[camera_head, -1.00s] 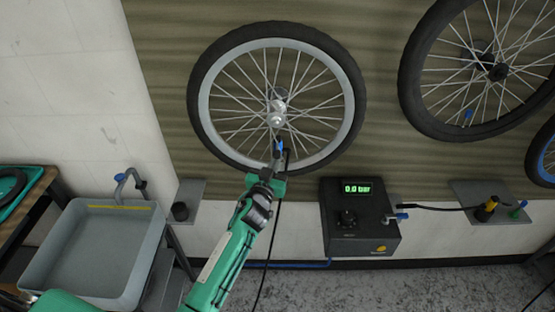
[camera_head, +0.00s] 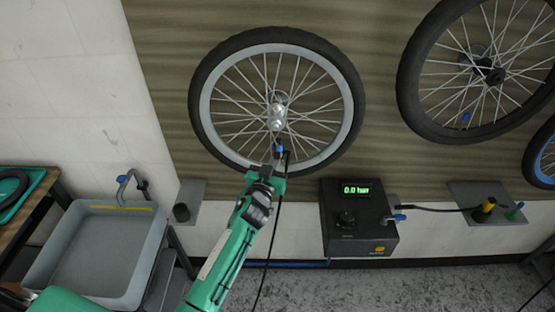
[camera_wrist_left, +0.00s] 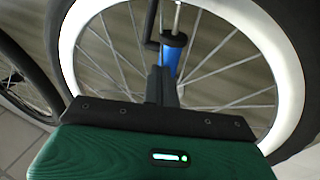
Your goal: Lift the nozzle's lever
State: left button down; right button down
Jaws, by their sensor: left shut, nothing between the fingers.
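The nozzle (camera_head: 279,149) shows as a small blue and black piece at the lower part of the wheel (camera_head: 196,100), just below the hub. In the left wrist view the nozzle (camera_wrist_left: 170,60) has a blue body and a black collar, with a silver stem above it. A thin black bar (camera_wrist_left: 151,30), which may be its lever, stands at its left. My left gripper (camera_wrist_left: 166,88) is shut and empty, with its fingertips right below the nozzle; I cannot tell whether they touch it. The gripper (camera_head: 277,166) partly hides the nozzle's lower end. My right gripper is out of view.
A black inflator box (camera_head: 358,222) reading 0.0 bar stands to the right. A dark hose (camera_head: 266,268) hangs beside my left arm. A grey basin (camera_head: 92,250) is at the lower left. Another wheel (camera_head: 415,75) hangs at the upper right.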

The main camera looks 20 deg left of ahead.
aim_at(276, 158)
pick_arm(q)
jog(key=shift+r+p, duration=1.3)
jog(key=shift+r, duration=0.35)
jog(key=shift+f, duration=0.1)
jog(key=shift+s+d+f, duration=0.1)
jog(key=shift+s+d, duration=0.05)
jog(key=shift+s, duration=0.4)
jog(key=s+d, duration=0.2)
jog(key=s, duration=0.5)
jog(key=shift+s+f, duration=0.3)
jog(key=shift+f, duration=0.05)
jog(key=shift+f, duration=0.15)
